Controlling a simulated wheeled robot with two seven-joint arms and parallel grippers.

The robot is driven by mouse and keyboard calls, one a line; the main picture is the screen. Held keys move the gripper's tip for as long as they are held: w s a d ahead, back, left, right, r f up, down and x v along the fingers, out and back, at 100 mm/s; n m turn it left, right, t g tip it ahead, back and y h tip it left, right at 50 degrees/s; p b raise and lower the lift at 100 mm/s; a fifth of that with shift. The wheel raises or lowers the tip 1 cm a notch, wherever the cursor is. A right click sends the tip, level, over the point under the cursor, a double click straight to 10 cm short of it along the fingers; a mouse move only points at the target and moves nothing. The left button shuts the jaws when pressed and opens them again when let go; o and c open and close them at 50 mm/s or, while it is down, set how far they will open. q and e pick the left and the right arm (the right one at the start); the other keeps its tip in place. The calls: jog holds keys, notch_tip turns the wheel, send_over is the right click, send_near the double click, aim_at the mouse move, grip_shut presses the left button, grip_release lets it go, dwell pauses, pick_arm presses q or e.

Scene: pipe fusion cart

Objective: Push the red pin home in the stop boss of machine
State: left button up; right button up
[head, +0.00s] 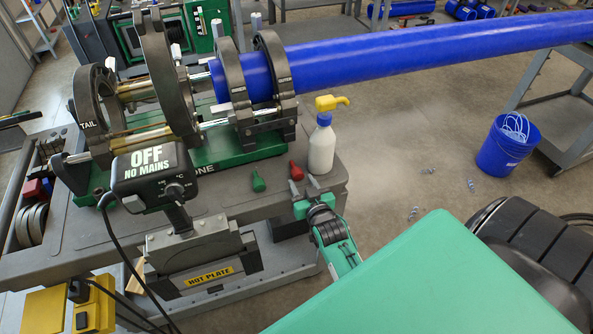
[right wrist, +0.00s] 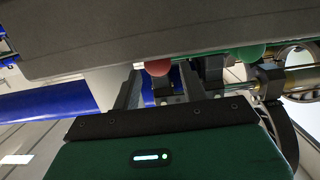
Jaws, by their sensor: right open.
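The machine (head: 200,158) has a green bed and dark ring clamps around a long blue pipe (head: 400,55). The red pin (head: 296,171) shows its knob at the right front of the cart top; its shank and the stop boss cannot be made out. My right gripper (head: 303,184) is open just in front of the red pin, its two fingers pointing toward it. In the right wrist view, the red knob (right wrist: 157,67) shows between the finger tips (right wrist: 160,82), near the left finger; I cannot tell whether they touch. My left gripper is not in view.
A green knob (head: 257,181) stands left of the red pin. A white bottle with a yellow pump (head: 322,148) stands close behind, to the right. The hot plate (head: 205,275) and its OFF box (head: 152,172) are left. A blue bucket (head: 508,145) stands on the floor.

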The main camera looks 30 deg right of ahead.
aim_at(295, 168)
jog(key=shift+x, duration=1.05)
jog(key=shift+w+r, duration=0.1)
jog(key=shift+w, duration=0.15)
jog(key=shift+p+x, duration=1)
jog(key=shift+x, duration=1.3)
jog(key=shift+d, duration=0.15)
jog(key=c, duration=0.8)
jog(key=shift+o, duration=0.2)
jog(key=shift+r, duration=0.1)
